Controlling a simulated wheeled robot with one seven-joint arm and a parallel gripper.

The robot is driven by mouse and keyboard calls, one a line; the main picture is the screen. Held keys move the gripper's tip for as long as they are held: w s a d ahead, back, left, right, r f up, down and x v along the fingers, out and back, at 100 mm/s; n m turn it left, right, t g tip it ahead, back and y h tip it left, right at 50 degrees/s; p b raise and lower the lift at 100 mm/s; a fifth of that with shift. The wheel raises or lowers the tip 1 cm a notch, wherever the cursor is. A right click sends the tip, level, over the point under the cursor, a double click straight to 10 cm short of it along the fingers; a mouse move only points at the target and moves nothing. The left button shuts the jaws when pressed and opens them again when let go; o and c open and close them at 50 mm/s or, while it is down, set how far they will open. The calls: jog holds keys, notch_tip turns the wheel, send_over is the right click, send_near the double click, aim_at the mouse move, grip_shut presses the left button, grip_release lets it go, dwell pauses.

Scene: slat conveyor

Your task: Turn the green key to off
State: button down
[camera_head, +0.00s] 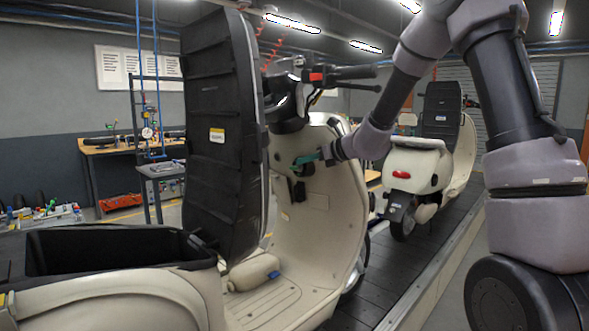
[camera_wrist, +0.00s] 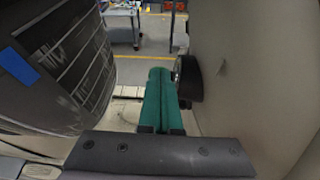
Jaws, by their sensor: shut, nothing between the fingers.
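The cream scooter (camera_head: 315,235) stands at the front with its seat tipped up. My gripper (camera_head: 297,161) reaches in from the right, its teal fingers at the scooter's inner front panel (camera_head: 325,205). In the wrist view my gripper (camera_wrist: 161,72) has both teal fingers side by side, shut with nothing between them. A dark rounded fitting (camera_wrist: 189,78) sits on the panel just right of the fingertips; whether they touch it I cannot tell. A small dark part (camera_head: 299,190) hangs below the fingers in the head view. I cannot make out the green key apart from the teal fingers.
The raised black seat (camera_head: 222,130) stands left of my gripper and is close in the wrist view (camera_wrist: 65,60). The handlebar (camera_head: 345,73) is above. A second scooter (camera_head: 415,165) stands behind on the dark slat conveyor (camera_head: 440,235). A workbench (camera_head: 105,145) is at the back left.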

jog(key=v, duration=0.6)
jog(key=shift+r, duration=0.35)
jog(key=shift+w, duration=0.1)
jog(key=s+d+r+n+g+h, duration=0.1)
jog(key=s+r+n+g, duration=0.15)
jog(key=s+n, duration=0.45)
jog(key=s+d+r+n+g, duration=0.15)
jog(key=s+r+n, duration=0.3)
jog(key=s, duration=0.45)
jog(key=s+d+f+n+t+h, duration=0.1)
jog(key=s+d+n+h, duration=0.6)
jog(key=s+d+n, duration=0.4)
jog(key=s+d, duration=0.2)
jog(key=s, duration=0.2)
jog(key=shift+d+t, duration=0.25)
jog(key=shift+t, duration=0.05)
jog(key=shift+s+f+n, duration=0.1)
jog(key=shift+n, duration=0.15)
